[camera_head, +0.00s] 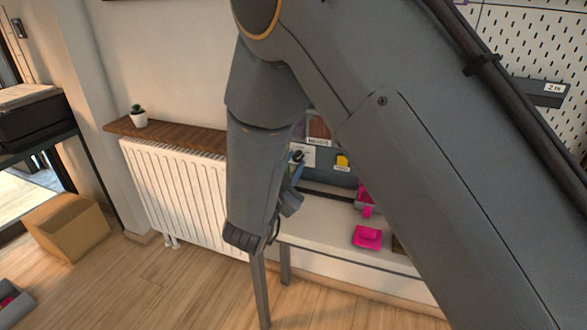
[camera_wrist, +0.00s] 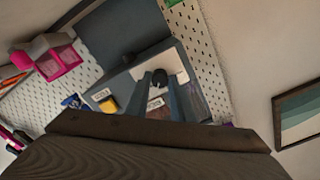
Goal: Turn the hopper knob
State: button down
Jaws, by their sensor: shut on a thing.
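A small dark knob (camera_wrist: 160,77) sits on a pale plate (camera_wrist: 177,60) on a blue-grey unit (camera_wrist: 118,80) in the wrist view. My gripper (camera_wrist: 159,84) reaches up to it, with one grey finger on each side, and is shut on the knob. In the head view the dark knob (camera_head: 298,156) shows just right of my forearm. My gripper (camera_head: 292,182) is mostly hidden there behind the arm. The knob's turn angle cannot be read.
A dark wooden surface (camera_wrist: 150,155) fills the bottom of the wrist view, close to the camera. Pink holders (camera_wrist: 58,60) and a yellow piece (camera_wrist: 108,105) are to the left. In the head view, a pink piece (camera_head: 367,237) lies on the bench (camera_head: 325,238), and a radiator (camera_head: 180,190) stands left.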

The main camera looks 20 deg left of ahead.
jog(key=shift+m+b, duration=0.6)
jog(key=shift+m, duration=0.5)
jog(key=c, duration=1.5)
grip_release()
jog(key=shift+c, duration=0.2)
jog(key=s+b, duration=0.1)
jog(key=s, duration=0.6)
jog(key=shift+s+a, duration=0.3)
jog(key=shift+s, duration=0.1)
